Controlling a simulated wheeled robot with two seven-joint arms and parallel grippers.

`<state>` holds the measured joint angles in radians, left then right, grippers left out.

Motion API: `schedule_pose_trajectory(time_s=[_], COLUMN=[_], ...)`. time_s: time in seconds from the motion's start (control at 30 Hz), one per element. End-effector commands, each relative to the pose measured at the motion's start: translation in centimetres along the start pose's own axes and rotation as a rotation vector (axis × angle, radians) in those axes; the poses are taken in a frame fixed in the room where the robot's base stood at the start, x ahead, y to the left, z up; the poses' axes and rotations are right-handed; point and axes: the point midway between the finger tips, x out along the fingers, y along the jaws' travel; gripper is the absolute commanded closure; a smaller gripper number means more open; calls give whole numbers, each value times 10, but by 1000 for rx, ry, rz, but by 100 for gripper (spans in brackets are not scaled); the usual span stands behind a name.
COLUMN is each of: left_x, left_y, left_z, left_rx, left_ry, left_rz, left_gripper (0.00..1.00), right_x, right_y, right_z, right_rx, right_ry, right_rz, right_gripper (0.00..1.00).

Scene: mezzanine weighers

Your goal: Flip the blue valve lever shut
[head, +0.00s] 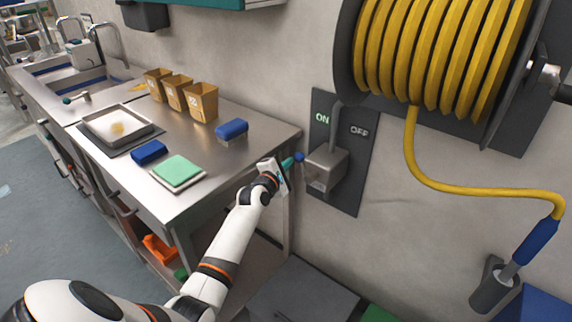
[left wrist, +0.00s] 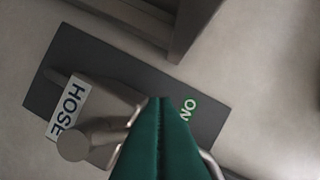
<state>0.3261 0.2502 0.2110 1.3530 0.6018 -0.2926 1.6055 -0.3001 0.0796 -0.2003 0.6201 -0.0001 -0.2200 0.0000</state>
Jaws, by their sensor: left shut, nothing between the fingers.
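The valve (head: 325,168) is a grey metal body on a dark wall panel (head: 347,198) marked ON at left and OFF at right. A small blue tip, apparently the end of the blue lever (head: 299,157), shows left of the valve body, on the ON side. My left gripper (head: 288,163) is shut and empty with its green fingers close by the blue tip; I cannot tell if they touch. In the left wrist view its fingers (left wrist: 160,101) cover part of the panel (left wrist: 70,62) and hide the lever's blue part. My right gripper is out of view.
A yellow hose reel (head: 435,55) hangs above right of the panel, its hose (head: 470,190) running down to a blue nozzle (head: 535,243). A steel bench (head: 205,150) with tan bins (head: 202,102), a tray (head: 118,127) and blue sponges stands at left. Bare wall lies right of the panel.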

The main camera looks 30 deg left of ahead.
Motion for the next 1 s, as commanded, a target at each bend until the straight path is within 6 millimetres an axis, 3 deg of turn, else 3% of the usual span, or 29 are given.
schedule_pose_trajectory(time_s=[0.47,1.0], left_x=[-2,-11], left_y=[-3,0], left_z=[-12,-48], left_rx=[130,599], left_ry=[2,3], left_rz=[-31,-146], left_gripper=[100,100], right_x=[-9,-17], right_y=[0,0], right_z=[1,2], right_rx=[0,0], right_ry=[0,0], right_rz=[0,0], right_gripper=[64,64])
